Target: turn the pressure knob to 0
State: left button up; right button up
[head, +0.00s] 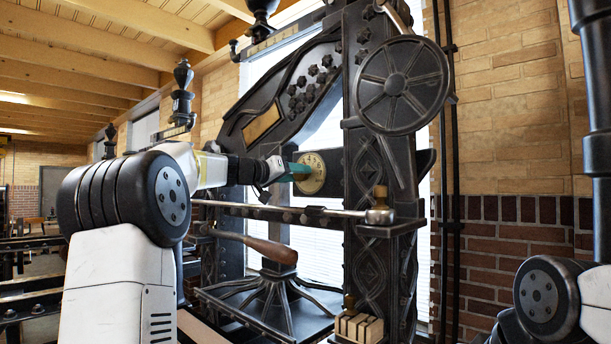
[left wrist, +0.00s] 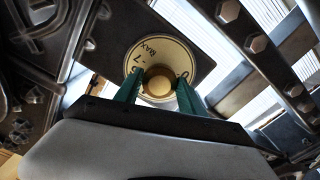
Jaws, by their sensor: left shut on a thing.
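The pressure dial is a round cream plate with dark numbers on the black press, in the middle of the head view (head: 312,173). My left gripper (head: 296,171) reaches the dial from the left. In the left wrist view its green fingers (left wrist: 157,92) stand on either side of the knob, shut on it. The knob's pointer position cannot be told. My right gripper is not in view.
A large spoked handwheel (head: 397,85) is at the upper right of the press. A horizontal steel bar (head: 290,211) and a wooden-handled lever (head: 268,249) lie below the dial. A small wooden block (head: 358,327) stands at the press's foot.

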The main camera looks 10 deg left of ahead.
pick_arm(q)
jog(key=n, duration=1.9)
jog(key=shift+n, duration=0.3)
dwell(0.4)
jog(key=o, duration=1.4)
jog(key=shift+r, duration=0.1)
jog(key=shift+c, duration=0.2)
jog(key=v, duration=0.8)
